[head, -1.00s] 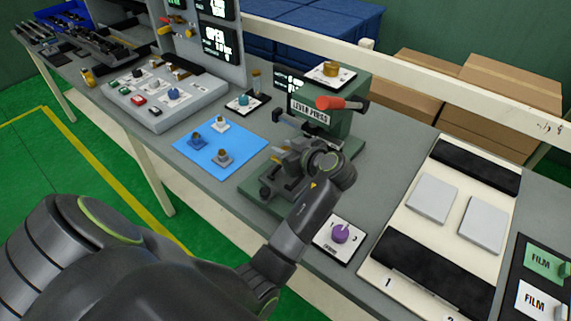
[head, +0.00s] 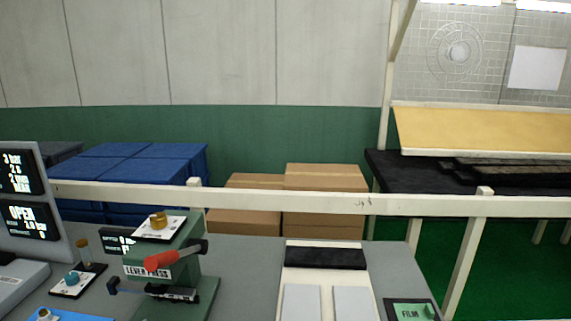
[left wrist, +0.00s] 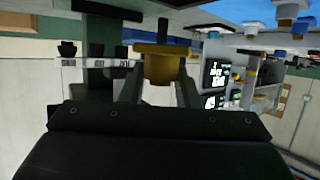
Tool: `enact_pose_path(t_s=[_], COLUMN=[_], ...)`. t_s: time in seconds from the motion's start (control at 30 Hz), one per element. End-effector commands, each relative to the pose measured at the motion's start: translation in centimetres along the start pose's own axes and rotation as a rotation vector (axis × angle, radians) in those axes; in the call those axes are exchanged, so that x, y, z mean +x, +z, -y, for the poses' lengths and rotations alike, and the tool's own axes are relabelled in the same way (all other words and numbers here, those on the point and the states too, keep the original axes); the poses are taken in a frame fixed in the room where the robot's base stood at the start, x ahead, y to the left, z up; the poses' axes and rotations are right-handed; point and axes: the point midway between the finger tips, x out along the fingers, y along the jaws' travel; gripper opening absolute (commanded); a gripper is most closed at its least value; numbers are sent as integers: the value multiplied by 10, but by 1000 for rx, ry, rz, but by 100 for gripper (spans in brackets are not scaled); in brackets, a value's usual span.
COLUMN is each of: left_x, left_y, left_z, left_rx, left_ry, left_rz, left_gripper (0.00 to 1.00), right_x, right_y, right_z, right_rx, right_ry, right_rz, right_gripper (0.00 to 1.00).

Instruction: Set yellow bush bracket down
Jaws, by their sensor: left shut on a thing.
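In the left wrist view my left gripper (left wrist: 160,90) is shut on a yellow, brass-coloured piece, the yellow bush bracket (left wrist: 165,62), which sits between the two fingertips. This view is tipped over, and whether the bracket touches anything beneath it cannot be told. In the head view neither gripper shows. The lever press (head: 165,270) stands at the lower left with its red-handled lever (head: 175,255).
A blue mat (head: 70,315) shows at the bottom left edge, mostly cut off. A white card with a brass knob (head: 157,220) is on top of the press. A pale fixture with a black strip (head: 325,257) lies to the right. A white rail (head: 330,203) runs behind the bench.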

Motion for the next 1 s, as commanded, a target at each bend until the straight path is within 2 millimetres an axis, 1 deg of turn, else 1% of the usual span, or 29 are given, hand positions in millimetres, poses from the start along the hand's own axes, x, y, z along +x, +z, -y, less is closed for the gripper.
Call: enact_pose_path(t_s=[0.17, 0.37, 0.57, 0.7, 0.8, 0.9, 1.0], left_x=[-20, -51, -92, -125, -145, -160, -168], left_y=[3, 5, 6, 6, 6, 6, 6], left_z=[-8, -21, -35, -43, -47, -49, -51], left_rx=[81, 169, 261, 318, 351, 372, 384], left_ry=[190, 401, 618, 760, 840, 896, 927], left_rz=[-3, -3, -3, -3, -1, 0, 0], left_gripper=[1, 1, 1, 1, 1, 1, 1], right_x=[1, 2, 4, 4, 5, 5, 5], right_y=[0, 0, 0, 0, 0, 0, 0], right_z=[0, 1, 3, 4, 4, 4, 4], right_rx=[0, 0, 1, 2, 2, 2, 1], right_ry=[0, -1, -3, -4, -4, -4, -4], right_rz=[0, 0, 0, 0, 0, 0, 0], right_gripper=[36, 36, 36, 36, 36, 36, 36])
